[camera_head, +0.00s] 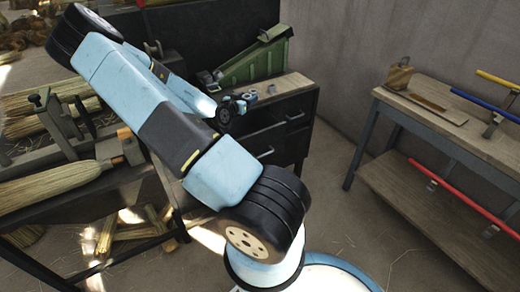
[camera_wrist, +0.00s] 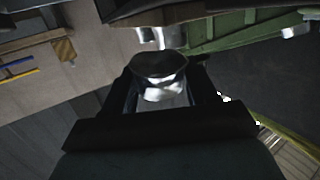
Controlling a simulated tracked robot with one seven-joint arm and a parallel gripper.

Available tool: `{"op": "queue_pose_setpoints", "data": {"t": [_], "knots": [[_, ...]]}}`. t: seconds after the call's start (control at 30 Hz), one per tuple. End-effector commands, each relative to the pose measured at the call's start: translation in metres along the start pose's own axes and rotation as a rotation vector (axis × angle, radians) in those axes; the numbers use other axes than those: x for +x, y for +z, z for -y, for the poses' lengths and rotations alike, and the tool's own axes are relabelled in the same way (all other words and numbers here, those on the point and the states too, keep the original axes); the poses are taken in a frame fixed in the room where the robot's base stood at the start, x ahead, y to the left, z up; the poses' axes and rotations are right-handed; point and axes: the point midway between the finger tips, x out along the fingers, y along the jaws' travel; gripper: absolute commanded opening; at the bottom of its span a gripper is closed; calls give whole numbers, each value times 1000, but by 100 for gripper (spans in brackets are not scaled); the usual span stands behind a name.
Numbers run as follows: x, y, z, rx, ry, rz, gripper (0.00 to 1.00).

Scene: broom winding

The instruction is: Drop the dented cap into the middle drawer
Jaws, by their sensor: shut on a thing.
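My gripper (camera_wrist: 160,85) is shut on a shiny metal cap (camera_wrist: 161,78), which sits between the fingers in the wrist view. The cap has a dark top and a bright, uneven lower side; I cannot tell for sure whether it is dented. In the head view my gripper (camera_head: 226,112) is small and dark, beside the left end of the wooden worktop, and the cap in it is not clear. The dark drawer cabinet (camera_head: 291,138) stands below the worktop. Handles show on its front, but my arm hides part of it. I cannot make out an open drawer.
Small metal pieces (camera_head: 250,96) lie on the worktop near a green sloped tray (camera_head: 255,62). A bench (camera_head: 450,122) with coloured rods stands at the right. Broom heads (camera_head: 50,187) lie on the left bench. Floor between the benches is mostly clear.

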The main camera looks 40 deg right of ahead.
Motion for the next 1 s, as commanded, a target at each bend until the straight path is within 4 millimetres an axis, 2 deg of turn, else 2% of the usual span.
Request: {"op": "queue_pose_setpoints", "data": {"t": [0.2, 0.57, 0.6, 0.87, 1.0], "knots": [[3, 14, -1, 0, 1, 0, 25], [3, 17, 0, 0, 0, 0, 25], [3, 17, 0, 0, 0, 0, 60], [3, 17, 0, 0, -1, 0, 85], [3, 17, 0, 0, -1, 0, 87]]}}
